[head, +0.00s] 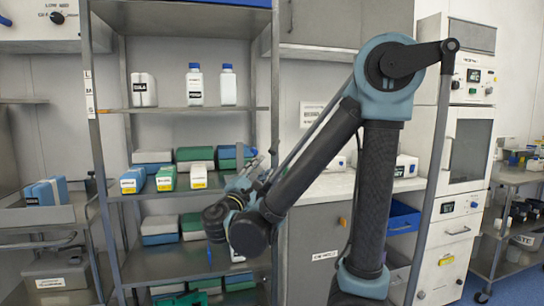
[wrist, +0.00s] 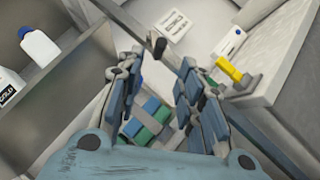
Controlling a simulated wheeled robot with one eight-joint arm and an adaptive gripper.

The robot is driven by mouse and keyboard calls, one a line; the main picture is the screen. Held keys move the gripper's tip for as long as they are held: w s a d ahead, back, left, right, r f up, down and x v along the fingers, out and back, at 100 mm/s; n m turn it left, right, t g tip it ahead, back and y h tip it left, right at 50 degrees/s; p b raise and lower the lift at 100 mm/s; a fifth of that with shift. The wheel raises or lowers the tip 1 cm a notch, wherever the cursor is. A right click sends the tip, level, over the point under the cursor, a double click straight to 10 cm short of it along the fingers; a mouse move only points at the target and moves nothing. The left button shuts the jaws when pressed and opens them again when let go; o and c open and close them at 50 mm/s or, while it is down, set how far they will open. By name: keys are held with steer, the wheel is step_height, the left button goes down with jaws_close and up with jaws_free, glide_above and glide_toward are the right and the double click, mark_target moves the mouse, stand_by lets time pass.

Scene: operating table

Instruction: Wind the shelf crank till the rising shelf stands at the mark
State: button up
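My gripper (wrist: 160,85) is open, with its two blue-grey fingers well apart. In the head view my gripper (head: 258,170) is in front of the shelf unit's right side, near the middle shelf. A dark upright knob or handle (wrist: 160,46) shows just beyond the fingertips in the wrist view; it may be the crank's grip, but I cannot tell. I see no gripper contact with it. The shelf unit (head: 185,109) has several grey shelves; which one rises is unclear. White tags (head: 89,104) on its left post may carry the mark.
White bottles (head: 194,85) stand on the upper shelf, one blue-capped bottle (wrist: 39,48) also in the wrist view. Boxes (head: 165,178) fill the middle shelf. A counter (head: 335,186) is at right, with a cabinet (head: 309,250) below. A cart (head: 510,222) stands far right.

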mark_target(275, 147)
steer(key=shift+x, duration=5.15)
jaws_close()
